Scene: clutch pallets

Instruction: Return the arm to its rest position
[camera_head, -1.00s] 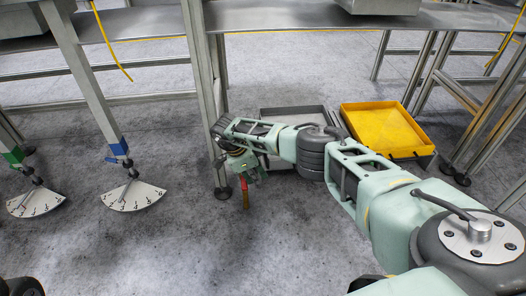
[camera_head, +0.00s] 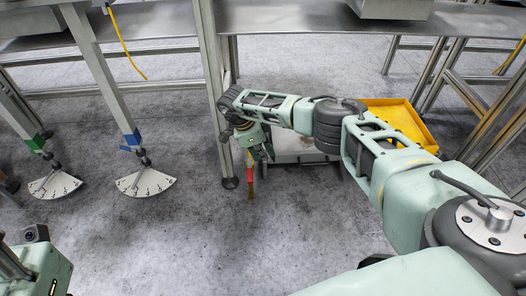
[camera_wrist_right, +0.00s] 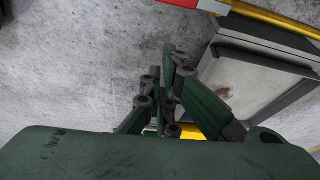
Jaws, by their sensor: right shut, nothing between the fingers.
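My right arm reaches in from the lower right of the head view, stretched across to the left over the floor. My right gripper (camera_head: 264,155) hangs near a table leg, pointing downward, shut and empty. In the right wrist view its dark green fingers (camera_wrist_right: 170,70) are close together with nothing between them. A green part of my own body shows at the lower left of the head view. My left gripper is not in view.
A yellow tray (camera_head: 398,119) is partly hidden behind my right arm, beside a grey tray (camera_head: 312,158). A table leg (camera_head: 217,100) and a red-and-yellow rod (camera_head: 250,172) are close to the gripper. Two dial plates (camera_head: 147,184) are at left. Floor at front centre is clear.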

